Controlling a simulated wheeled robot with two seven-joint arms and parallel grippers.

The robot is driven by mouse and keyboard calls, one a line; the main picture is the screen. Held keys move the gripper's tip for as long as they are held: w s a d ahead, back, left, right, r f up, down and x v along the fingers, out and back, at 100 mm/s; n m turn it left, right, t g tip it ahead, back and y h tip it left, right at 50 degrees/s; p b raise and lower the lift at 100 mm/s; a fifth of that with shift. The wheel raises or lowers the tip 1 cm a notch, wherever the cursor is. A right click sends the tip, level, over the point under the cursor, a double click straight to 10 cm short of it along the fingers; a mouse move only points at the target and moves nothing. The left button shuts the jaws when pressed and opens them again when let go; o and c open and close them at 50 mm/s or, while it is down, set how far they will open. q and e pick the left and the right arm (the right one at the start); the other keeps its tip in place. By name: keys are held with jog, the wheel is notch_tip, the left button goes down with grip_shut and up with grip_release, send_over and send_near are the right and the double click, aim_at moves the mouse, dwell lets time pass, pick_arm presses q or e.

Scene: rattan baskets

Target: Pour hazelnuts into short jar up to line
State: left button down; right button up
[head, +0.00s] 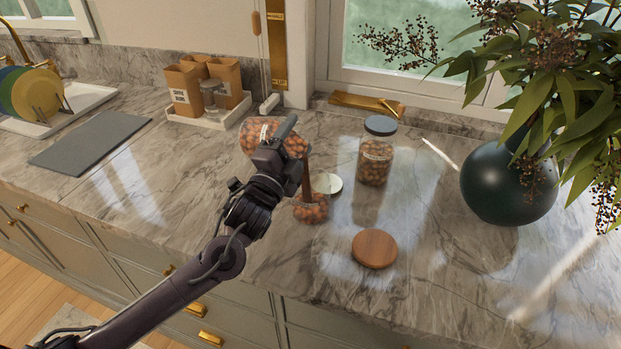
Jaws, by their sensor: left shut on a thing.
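My left gripper (285,143) is shut on a glass jar of hazelnuts (257,130). It holds the jar tipped on its side above the counter, with the mouth end toward the right. The short jar (311,210) stands on the counter below that end and has hazelnuts in it. A brown streak (306,178), which looks like falling hazelnuts, runs from the held jar's right end down to the short jar. The line on the short jar is too small to make out. My right gripper is not in view.
A lidded jar of hazelnuts (376,152) stands to the right. A round wooden lid (374,249) lies in front, and a pale round lid (327,184) lies behind the short jar. A dark vase (505,190) stands at right. The left counter has a grey mat (90,143).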

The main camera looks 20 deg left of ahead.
pick_arm(q)
jog(key=shift+s+d+r+m, duration=0.1)
jog(key=shift+d+r+m, duration=0.1)
jog(key=shift+d+m, duration=0.3)
dwell(0.8)
jog(key=shift+s+d+r+m+h, duration=0.15)
jog(key=shift+m+h, duration=0.35)
jog(key=shift+m, duration=0.6)
jog(key=shift+w+d+f+m+h, duration=0.1)
jog(key=shift+d+m+h, duration=0.3)
jog(key=shift+m, duration=0.7)
dwell(3.0)
